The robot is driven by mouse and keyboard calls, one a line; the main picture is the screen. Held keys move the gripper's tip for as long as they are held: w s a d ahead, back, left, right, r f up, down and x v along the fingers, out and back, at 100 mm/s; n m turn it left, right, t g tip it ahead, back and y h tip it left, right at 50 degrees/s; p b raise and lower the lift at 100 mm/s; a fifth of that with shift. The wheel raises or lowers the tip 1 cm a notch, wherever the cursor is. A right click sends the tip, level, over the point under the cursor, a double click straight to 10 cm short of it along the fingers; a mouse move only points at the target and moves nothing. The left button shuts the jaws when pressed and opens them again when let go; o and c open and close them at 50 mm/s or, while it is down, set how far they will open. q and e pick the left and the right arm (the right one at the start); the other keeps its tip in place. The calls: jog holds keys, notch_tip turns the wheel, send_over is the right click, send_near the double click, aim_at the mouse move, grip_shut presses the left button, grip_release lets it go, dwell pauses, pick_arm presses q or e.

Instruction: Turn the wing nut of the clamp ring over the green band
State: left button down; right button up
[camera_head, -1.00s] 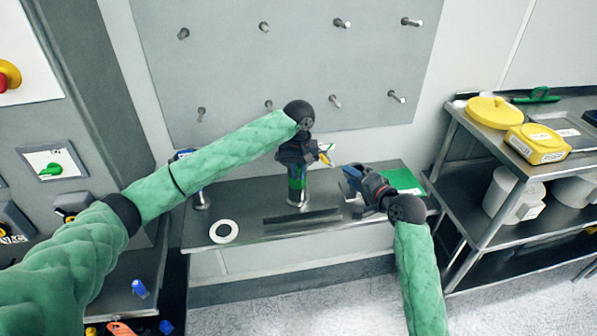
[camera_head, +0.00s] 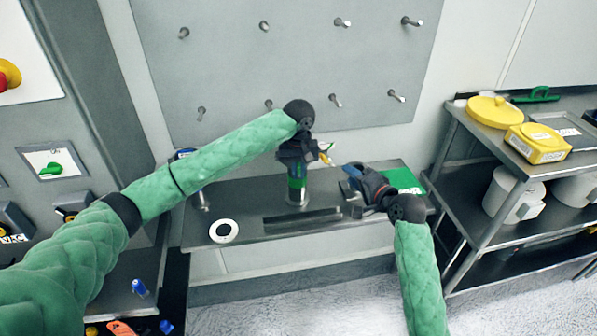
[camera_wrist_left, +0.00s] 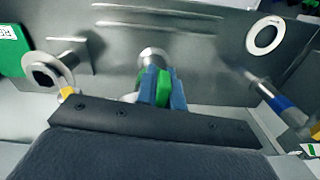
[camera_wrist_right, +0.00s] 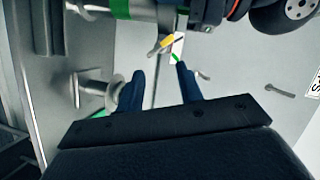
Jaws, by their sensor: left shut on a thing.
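A metal tube with a green band (camera_head: 297,184) stands upright on the bench; the band also shows in the right wrist view (camera_wrist_right: 121,8). My left gripper (camera_head: 298,162) is over the tube's top. In the left wrist view its blue fingers (camera_wrist_left: 162,88) are shut on a green part, seemingly the green-banded tube. A yellow piece (camera_head: 325,158), possibly the wing nut, sticks out right of the tube; it shows in the right wrist view (camera_wrist_right: 160,45) beside a white strip. My right gripper (camera_head: 350,178) is right of it, fingers apart and empty. The clamp ring is mostly hidden.
A white ring (camera_head: 223,231) lies on the bench at left. A blue-marked metal part (camera_wrist_left: 284,104) stands near the bench's left end. A metal flanged fitting (camera_wrist_right: 96,88) is close to my right gripper. A green sheet (camera_head: 403,180) lies at right. A shelf (camera_head: 470,190) stands further right.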

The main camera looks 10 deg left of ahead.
dwell(0.4)
jog(key=shift+w+r, duration=0.1)
jog(key=shift+r, duration=0.15)
jog(key=c, duration=0.6)
jog(key=shift+n+t, duration=0.5)
jog(key=w+r, duration=0.1)
jog(key=r, duration=0.1)
jog(key=w+d+r, duration=0.1)
jog(key=r, duration=0.2)
jog(key=w+d+r, duration=0.1)
jog(key=w+r, duration=0.1)
jog(key=shift+d+r, duration=0.15)
jog(key=shift+r, duration=0.05)
grip_shut()
jog(key=w+d+r+n, duration=0.1)
jog(key=w+d+r, duration=0.3)
jog(key=r, duration=0.1)
jog(key=n+g, duration=0.5)
jog(key=g, duration=0.2)
send_near(326, 159)
jog(key=w+a+f, duration=0.3)
jog(key=w+f, duration=0.2)
jog(key=shift+f, duration=0.25)
